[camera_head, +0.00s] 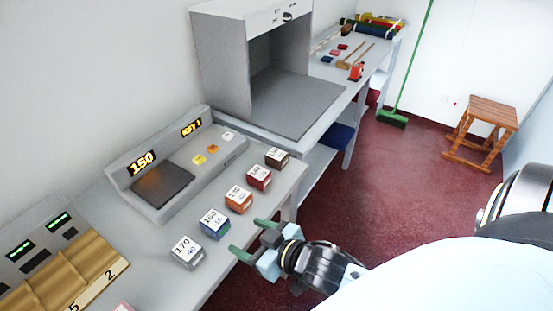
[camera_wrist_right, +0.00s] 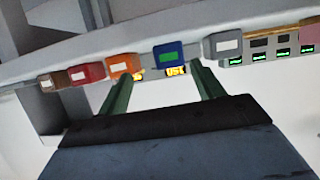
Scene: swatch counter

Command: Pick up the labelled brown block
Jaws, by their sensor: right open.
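The brown block (camera_head: 276,157) has a white label on top, its print too small to read surely. It stands at the far end of a row of labelled blocks along the counter's front edge. In the right wrist view it is the leftmost block (camera_wrist_right: 52,82). My right gripper (camera_head: 254,238) is open and empty off the counter's front edge, closest to the blue block (camera_head: 214,222) and apart from the brown one. In the wrist view its fingers (camera_wrist_right: 163,88) spread below the orange and blue blocks. My left gripper is not in view.
A red block (camera_head: 259,177) stands beside the brown one, then an orange block (camera_head: 238,199); a grey block (camera_head: 187,251) ends the row. Behind them is a display console (camera_head: 165,185) reading 150. A grey booth (camera_head: 250,60) rises beyond. A wooden stool (camera_head: 482,125) stands on the red floor.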

